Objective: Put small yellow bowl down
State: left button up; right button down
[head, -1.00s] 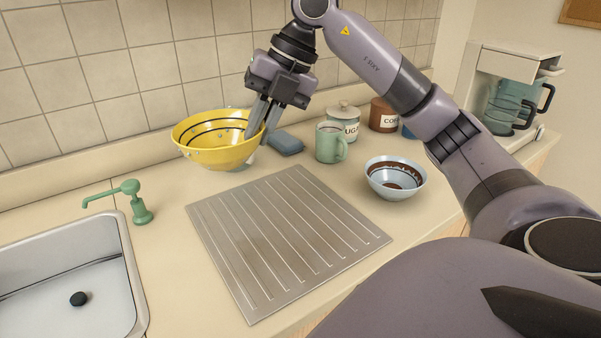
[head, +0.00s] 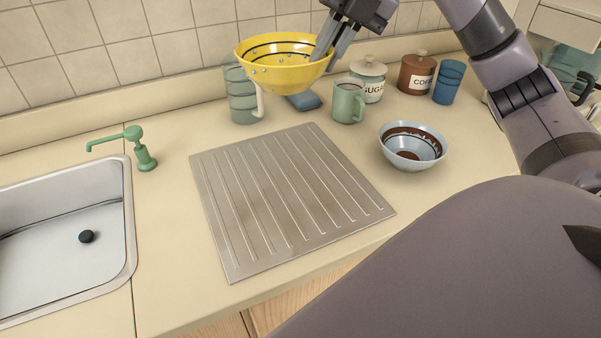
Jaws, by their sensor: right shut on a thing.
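The small yellow bowl (head: 283,72) has dark stripes inside and drops on its outside. It is upright and held above the back of the counter. My right gripper (head: 322,55) is shut on its right rim, with the fingers reaching over the edge. The bowl partly hides the top of a glass or pitcher with a handle (head: 242,102) standing behind and below it. My left gripper is not in view.
A ridged metal drainboard (head: 285,195) lies bare on the counter. A blue-and-brown bowl (head: 413,147), a green mug (head: 348,101), sugar jar (head: 369,79), coffee jar (head: 416,74), blue cup (head: 449,82) and blue sponge (head: 303,101) stand around it. The sink (head: 65,245) and green soap dispenser (head: 140,148) are left.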

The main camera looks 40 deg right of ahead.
jog(key=shift+s+d, duration=0.1)
jog(key=shift+f, duration=0.2)
jog(key=shift+f+b, duration=1.75)
jog(key=shift+f, duration=8)
jog(key=shift+f, duration=0.15)
jog(key=c, duration=1.2)
grip_release()
